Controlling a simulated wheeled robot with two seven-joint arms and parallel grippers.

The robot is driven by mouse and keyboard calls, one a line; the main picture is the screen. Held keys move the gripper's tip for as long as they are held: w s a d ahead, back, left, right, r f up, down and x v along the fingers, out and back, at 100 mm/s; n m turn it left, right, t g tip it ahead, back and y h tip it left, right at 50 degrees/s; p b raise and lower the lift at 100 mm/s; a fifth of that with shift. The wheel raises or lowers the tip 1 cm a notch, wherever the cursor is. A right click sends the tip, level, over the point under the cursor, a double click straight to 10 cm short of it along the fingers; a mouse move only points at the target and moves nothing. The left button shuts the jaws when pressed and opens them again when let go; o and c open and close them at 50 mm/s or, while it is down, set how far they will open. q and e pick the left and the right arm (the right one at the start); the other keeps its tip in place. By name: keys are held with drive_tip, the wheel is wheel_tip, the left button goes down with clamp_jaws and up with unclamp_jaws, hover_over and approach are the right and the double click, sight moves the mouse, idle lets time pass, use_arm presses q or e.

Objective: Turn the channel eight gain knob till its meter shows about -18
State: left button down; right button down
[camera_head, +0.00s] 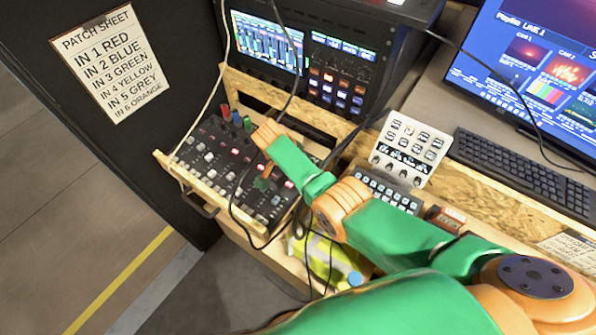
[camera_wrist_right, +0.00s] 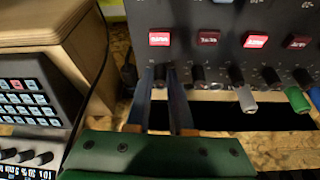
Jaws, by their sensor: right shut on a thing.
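The mixer (camera_head: 215,160) sits in the wooden frame, with rows of knobs and lit buttons. I cannot read the knob's channel number. The meter screen (camera_head: 262,40) shows several bars, too small to read as values. My left gripper is out of view.
In the right wrist view more knobs (camera_wrist_right: 198,76) stand close on the right, with grey and green plugs (camera_wrist_right: 297,100). Black cables (camera_head: 238,215) hang beside the arm. A button pad (camera_head: 385,190), a tilted white panel (camera_head: 410,148) and a keyboard (camera_head: 520,170) lie right.

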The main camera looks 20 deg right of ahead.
drive_tip(key=shift+m, duration=0.3)
idle(0.4)
drive_tip(key=c, duration=0.8)
unclamp_jaws()
drive_tip(key=shift+r, duration=0.1)
drive_tip(key=p+v, duration=0.1)
drive_tip(key=v, duration=0.5)
drive_tip(key=shift+w+r, duration=0.1)
drive_tip(key=shift+a+r, duration=0.2)
drive_tip(key=shift+r, duration=0.15)
